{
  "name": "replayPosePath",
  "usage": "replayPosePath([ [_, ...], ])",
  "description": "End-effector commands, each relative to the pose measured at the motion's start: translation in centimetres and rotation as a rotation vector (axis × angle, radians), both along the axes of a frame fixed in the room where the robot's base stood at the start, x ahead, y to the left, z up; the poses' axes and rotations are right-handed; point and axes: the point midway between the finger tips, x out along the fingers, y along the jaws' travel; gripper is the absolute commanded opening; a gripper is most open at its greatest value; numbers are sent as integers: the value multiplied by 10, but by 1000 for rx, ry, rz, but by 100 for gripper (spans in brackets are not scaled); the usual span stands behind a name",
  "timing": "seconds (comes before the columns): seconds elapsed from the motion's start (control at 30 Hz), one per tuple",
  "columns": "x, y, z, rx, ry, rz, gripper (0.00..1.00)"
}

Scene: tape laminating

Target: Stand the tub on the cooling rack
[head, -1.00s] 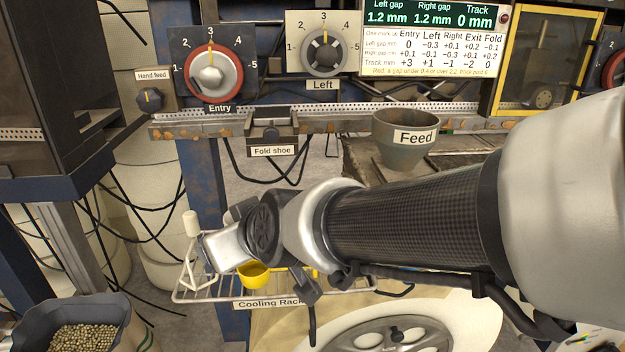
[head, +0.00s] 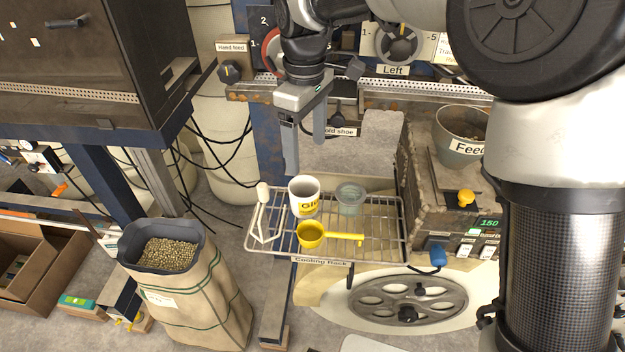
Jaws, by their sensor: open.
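A white tub with a yellow "Glu..." label (head: 304,199) stands upright on the wire cooling rack (head: 387,243), toward its back left in the head view. A translucent grey-green cup (head: 350,199) stands on the rack just right of it. A yellow scoop (head: 312,234) lies in front of the tub, its handle pointing right. My gripper (head: 305,156) is open and empty, its fingers pointing down above the tub and apart from it. The tub's inside is only partly visible.
A white holder (head: 263,212) stands at the rack's left end. A rusty heater box (head: 440,200) with a grey Feed bowl (head: 460,135) is close on the right. A sack of pellets (head: 190,290) stands at front left. The rack's right part is bare.

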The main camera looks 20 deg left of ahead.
Motion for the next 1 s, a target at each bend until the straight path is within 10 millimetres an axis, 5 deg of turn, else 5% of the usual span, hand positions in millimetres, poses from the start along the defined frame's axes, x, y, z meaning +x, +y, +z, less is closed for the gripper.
replayPosePath([
  [0.4, -1, 1, -90, 0, 2, 0, 74],
  [1.0, -1, 6, -155, 1, 1, -2, 74],
])
